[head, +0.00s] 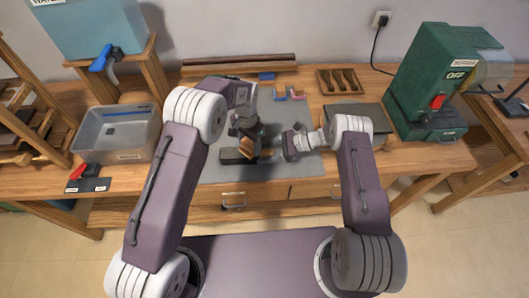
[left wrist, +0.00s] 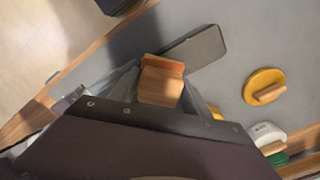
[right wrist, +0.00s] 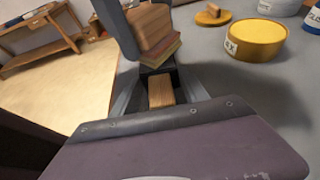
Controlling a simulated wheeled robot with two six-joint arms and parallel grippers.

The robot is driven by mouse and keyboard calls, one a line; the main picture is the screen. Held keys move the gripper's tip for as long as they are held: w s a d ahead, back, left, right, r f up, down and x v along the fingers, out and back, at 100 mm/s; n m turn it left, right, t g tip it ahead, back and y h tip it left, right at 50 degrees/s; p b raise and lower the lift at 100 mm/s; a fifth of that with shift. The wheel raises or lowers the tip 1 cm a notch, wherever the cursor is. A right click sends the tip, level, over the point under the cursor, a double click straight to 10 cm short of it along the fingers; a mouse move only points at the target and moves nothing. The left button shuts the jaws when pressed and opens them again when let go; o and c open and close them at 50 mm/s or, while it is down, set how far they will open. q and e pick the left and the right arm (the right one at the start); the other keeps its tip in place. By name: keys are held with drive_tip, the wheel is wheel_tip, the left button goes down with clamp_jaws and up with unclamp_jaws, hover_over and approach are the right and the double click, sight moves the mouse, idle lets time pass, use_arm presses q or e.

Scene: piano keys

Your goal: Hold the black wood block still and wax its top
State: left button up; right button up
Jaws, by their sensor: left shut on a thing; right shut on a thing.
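The black wood block (head: 237,157) lies on the grey mat, and shows as a dark slab in the left wrist view (left wrist: 195,47). My left gripper (head: 247,140) is shut on a wooden block with a reddish pad (left wrist: 162,80), over the black block. The right wrist view shows this padded block (right wrist: 153,32); I cannot tell whether it touches the black block. My right gripper (head: 290,146) is low at the right, shut on a light-brown wooden piece (right wrist: 161,91) by the dark block's end. A yellow wax tin (right wrist: 255,39) stands beyond. A yellow round applicator with wooden handle (left wrist: 264,87) lies nearby.
A grey bin (head: 118,134) and a red-handled tool (head: 86,171) are at the left. A green machine (head: 430,85) stands at the right. A wooden rack (head: 339,81) and a long dark bar (head: 238,62) are at the back. The mat's front right (head: 300,172) looks clear.

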sight(240, 147)
use_arm(q)
drive_tip(key=shift+f, duration=0.65)
drive_tip(key=shift+a+r, duration=0.1)
drive_tip(key=shift+a, duration=1.5)
drive_tip(key=shift+w+a, duration=0.1)
drive_tip(key=shift+a, duration=3.1)
drive_tip(key=shift+s+d+f, duration=0.1)
drive_tip(key=shift+d+f, duration=0.05)
drive_tip(key=shift+d, duration=1.55)
drive_tip(key=shift+s+d+f, duration=0.1)
drive_tip(key=shift+d, duration=3)
drive_tip(key=shift+w+a+r, duration=0.1)
drive_tip(key=shift+a+r, duration=0.1)
drive_tip(key=shift+a, duration=1.45)
